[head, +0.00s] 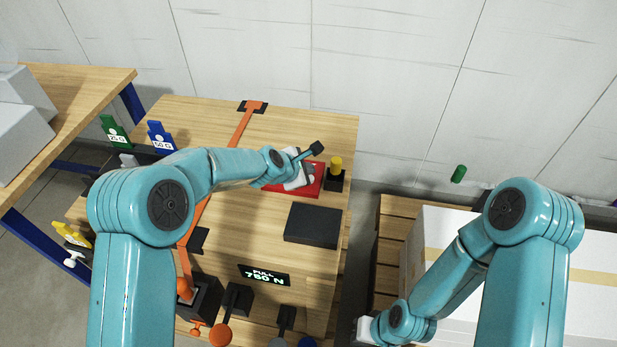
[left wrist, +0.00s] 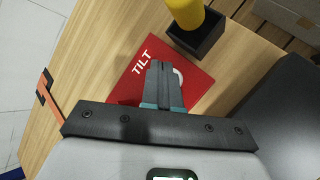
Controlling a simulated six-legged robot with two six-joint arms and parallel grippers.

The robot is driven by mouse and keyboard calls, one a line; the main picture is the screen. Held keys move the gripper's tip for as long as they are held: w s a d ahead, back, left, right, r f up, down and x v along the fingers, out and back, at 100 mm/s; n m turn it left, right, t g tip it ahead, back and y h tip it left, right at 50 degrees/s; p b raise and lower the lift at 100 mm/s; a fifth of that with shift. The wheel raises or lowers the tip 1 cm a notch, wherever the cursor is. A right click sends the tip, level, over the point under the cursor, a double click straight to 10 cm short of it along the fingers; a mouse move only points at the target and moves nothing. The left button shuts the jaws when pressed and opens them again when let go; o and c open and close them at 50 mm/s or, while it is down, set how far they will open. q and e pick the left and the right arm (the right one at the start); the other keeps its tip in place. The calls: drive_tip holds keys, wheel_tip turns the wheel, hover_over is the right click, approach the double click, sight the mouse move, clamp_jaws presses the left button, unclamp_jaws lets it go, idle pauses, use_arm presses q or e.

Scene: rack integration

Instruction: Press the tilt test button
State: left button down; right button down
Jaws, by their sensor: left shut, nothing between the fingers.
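The red plate marked TILT (left wrist: 143,68) lies on the wooden bench; it also shows in the head view (head: 312,191). A pale round part (left wrist: 179,75), probably the tilt test button, shows on the plate beside my left fingers and is mostly hidden by them. My left gripper (left wrist: 164,68) is shut and empty, with its tips over the plate. Whether they touch anything cannot be told. In the head view my left gripper (head: 309,171) is above the plate, its fingers hard to make out. My right gripper (head: 364,329) is low at the right, its fingers not clearly visible.
A yellow cylinder in a black holder (head: 335,184) stands right beside the plate. A black box (head: 312,224) is in front, with a 750 N display (head: 264,275) nearer. An orange strap (head: 240,130) crosses the bench. Pale boxes (head: 585,285) stand right.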

use_arm(q)
drive_tip(key=shift+f, duration=0.1)
idle(0.6)
drive_tip(key=shift+f+b, duration=0.35)
drive_tip(key=shift+f+b, duration=0.4)
idle(0.5)
idle(0.3)
drive_tip(key=shift+r+p, duration=0.8)
drive_tip(key=shift+p, duration=0.05)
wheel_tip(320, 180, up, 5)
drive_tip(key=p, duration=0.5)
drive_tip(key=shift+r, duration=0.1)
